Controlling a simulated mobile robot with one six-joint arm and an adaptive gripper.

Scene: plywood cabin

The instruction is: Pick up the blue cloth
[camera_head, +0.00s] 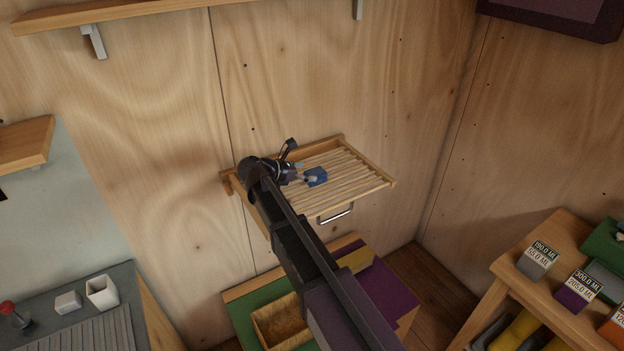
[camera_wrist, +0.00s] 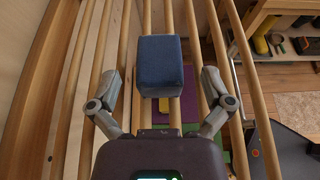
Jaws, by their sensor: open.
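The blue cloth (camera_head: 316,177) is a small, block-shaped blue thing on a slatted wooden rack (camera_head: 362,184) fixed to the plywood wall. In the wrist view the blue cloth (camera_wrist: 160,66) lies on the round slats, just ahead of my gripper and roughly centred between its fingers. My gripper (camera_wrist: 160,82) is open, one finger on each side of the cloth, with a gap showing on both sides. In the head view my gripper (camera_head: 304,173) is beside the cloth at its left, partly hidden by my arm.
The rack has a raised wooden rim and a metal handle (camera_head: 336,214) at its front. Below it stand a wooden box (camera_head: 282,325) and purple and green surfaces. A wooden table (camera_head: 530,275) with labelled boxes is at right. A grey counter with a white cup (camera_head: 102,292) is at left.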

